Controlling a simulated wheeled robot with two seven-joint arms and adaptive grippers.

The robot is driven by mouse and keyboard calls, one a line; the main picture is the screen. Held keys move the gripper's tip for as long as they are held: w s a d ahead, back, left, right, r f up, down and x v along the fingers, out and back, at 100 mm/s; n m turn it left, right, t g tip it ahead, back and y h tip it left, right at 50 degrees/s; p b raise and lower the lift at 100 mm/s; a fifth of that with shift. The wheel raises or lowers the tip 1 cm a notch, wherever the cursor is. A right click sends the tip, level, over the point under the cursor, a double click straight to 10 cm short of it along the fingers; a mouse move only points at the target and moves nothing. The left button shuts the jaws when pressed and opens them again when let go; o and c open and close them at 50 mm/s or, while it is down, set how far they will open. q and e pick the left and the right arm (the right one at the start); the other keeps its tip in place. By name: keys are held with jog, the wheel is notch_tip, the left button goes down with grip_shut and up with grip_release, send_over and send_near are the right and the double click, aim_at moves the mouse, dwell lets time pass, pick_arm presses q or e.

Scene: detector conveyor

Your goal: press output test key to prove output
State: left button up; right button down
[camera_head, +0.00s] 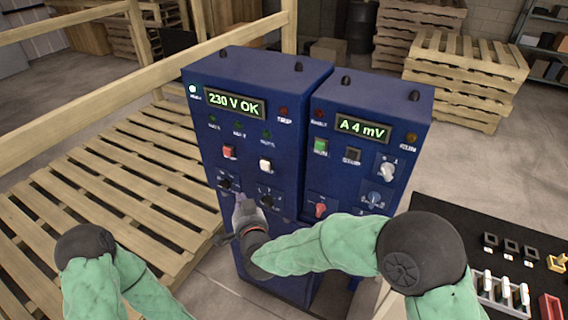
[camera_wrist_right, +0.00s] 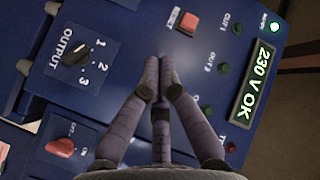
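The output test key (camera_head: 265,165) is a white square key on the left blue cabinet (camera_head: 260,76) in the head view. In the wrist view it does not show and appears hidden behind my fingers. My right gripper (camera_head: 240,203) is low in front of that panel; in the wrist view its fingers (camera_wrist_right: 158,62) are drawn together, empty, and point at the panel. I cannot tell whether they touch it. The OUTPUT selector (camera_wrist_right: 77,51), marked 1, 2, 3, is left of the fingers there. The display (camera_head: 235,103) reads 230 V OK. My left gripper is out of view.
The red RESET key (camera_wrist_right: 188,22) is close to the fingertips. The lamps OUT1 and OUT2 (camera_wrist_right: 224,69) look dark green. The right cabinet (camera_head: 372,92), with a red switch (camera_head: 320,210), stands alongside. A black table (camera_head: 450,205) holds small parts at right; a wooden pallet (camera_head: 110,190) is at left.

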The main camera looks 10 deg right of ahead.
aim_at(265, 165)
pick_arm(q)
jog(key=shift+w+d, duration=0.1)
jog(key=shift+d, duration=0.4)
pick_arm(e)
jog(key=shift+d+r+t, duration=0.15)
jog(key=shift+r, duration=0.4)
jog(key=shift+d+r+t, duration=0.15)
jog(key=shift+r, duration=0.4)
jog(key=shift+w, duration=0.1)
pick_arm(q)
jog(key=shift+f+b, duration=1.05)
pick_arm(e)
jog(key=w+d, duration=0.5)
jog(key=w, duration=0.2)
jog(key=shift+d, duration=0.15)
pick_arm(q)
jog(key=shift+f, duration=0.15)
pick_arm(e)
jog(key=shift+w, duration=0.1)
pick_arm(q)
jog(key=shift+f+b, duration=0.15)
jog(key=shift+b, duration=0.15)
pick_arm(e)
jog(key=shift+w+d, duration=0.2)
